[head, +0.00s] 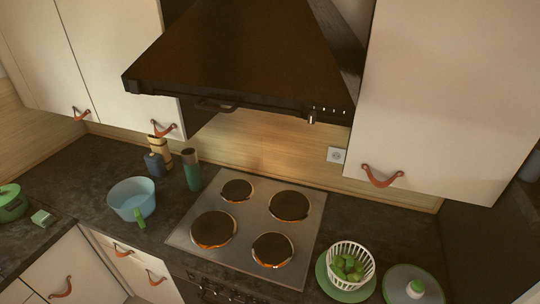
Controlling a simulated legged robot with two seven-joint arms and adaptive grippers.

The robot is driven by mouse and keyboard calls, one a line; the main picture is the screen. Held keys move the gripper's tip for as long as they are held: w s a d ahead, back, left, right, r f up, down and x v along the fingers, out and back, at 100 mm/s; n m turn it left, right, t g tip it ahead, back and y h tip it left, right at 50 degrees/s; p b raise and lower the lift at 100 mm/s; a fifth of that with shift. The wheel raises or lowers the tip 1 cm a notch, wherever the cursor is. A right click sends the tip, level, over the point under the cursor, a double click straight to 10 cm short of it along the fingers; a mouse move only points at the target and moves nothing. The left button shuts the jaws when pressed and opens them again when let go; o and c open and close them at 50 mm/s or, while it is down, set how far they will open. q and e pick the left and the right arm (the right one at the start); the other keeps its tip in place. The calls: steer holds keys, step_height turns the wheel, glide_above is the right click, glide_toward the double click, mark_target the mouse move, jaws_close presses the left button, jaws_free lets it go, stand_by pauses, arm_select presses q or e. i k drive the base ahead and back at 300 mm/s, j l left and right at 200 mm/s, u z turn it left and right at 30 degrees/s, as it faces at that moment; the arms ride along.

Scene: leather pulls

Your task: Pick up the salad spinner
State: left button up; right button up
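A white slatted basket (366,257) holding several green pieces (346,267) stands at the lower right of the head view, right of the cooktop. It rests on or in a round green dish (325,280). Beside it on the right is a grey round lid (400,275) with a green rim and a green and white knob (415,288), partly cut off by the bottom edge. These look like the parts of the salad spinner, with the lid off. Neither of my grippers is in view.
A cooktop (180,237) with dark burners fills the middle of the counter. A blue pan (130,195), a green and grey bottle (192,172) and a green pot (12,205) stand to its left. A dark range hood (245,60) and cabinets (445,90) overhang the counter.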

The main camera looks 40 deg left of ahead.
mark_target(133, 199)
steer(key=u, duration=4.15)
